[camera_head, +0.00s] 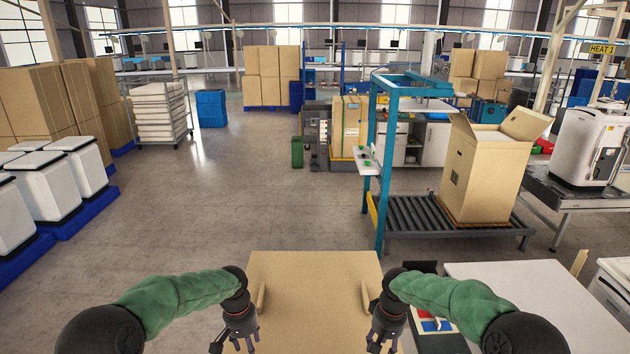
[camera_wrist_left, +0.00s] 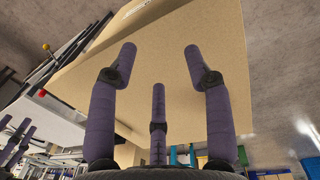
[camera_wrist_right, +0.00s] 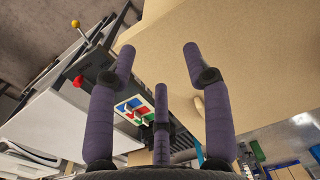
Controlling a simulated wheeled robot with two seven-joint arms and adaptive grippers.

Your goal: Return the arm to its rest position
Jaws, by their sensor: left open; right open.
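My left arm comes in from the left in the head view, and my left gripper (camera_head: 236,340) hangs beside the left edge of a brown cardboard box (camera_head: 312,290). My right gripper (camera_head: 382,338) hangs near the right side of the same box. In the left wrist view the left gripper (camera_wrist_left: 160,65) has its three fingers spread, with the cardboard surface (camera_wrist_left: 225,60) beyond them. In the right wrist view the right gripper (camera_wrist_right: 158,65) is also spread and empty, with cardboard (camera_wrist_right: 240,60) beyond. Nothing sits between the fingers of either gripper.
A white table (camera_head: 540,300) stands at the right, beside a panel with coloured parts (camera_head: 432,322). A roller conveyor (camera_head: 425,215) carries a tall open carton (camera_head: 482,170). White bins (camera_head: 85,165) on blue pallets stand at the left. The floor (camera_head: 240,200) ahead is clear.

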